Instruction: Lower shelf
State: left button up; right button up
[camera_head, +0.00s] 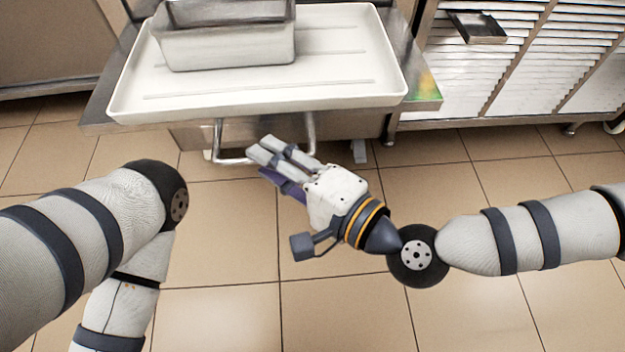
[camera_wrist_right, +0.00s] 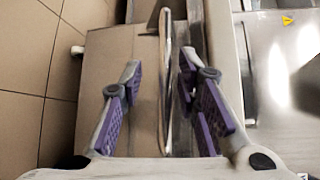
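The white shelf tray (camera_head: 380,82) stands at the top middle of the head view, with a metal bar handle (camera_head: 312,135) below its front edge. My right gripper (camera_head: 272,158) is in front of the handle and overlaps it. In the right wrist view my right gripper (camera_wrist_right: 163,100) is open, its purple pads apart on both sides of an upright metal bar (camera_wrist_right: 163,85) that looks like the handle. Neither pad clearly touches the bar. My left arm shows at the left of the head view, but its gripper is out of view.
A grey metal container (camera_head: 225,48) sits on the tray. A slatted white cabinet (camera_head: 475,75) with a small dark metal tray (camera_head: 478,27) stands at the right. The tiled floor (camera_head: 220,250) in front is clear.

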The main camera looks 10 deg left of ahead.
jog(key=v, duration=1)
jog(key=shift+s+d, duration=0.1)
jog(key=shift+s, duration=0.05)
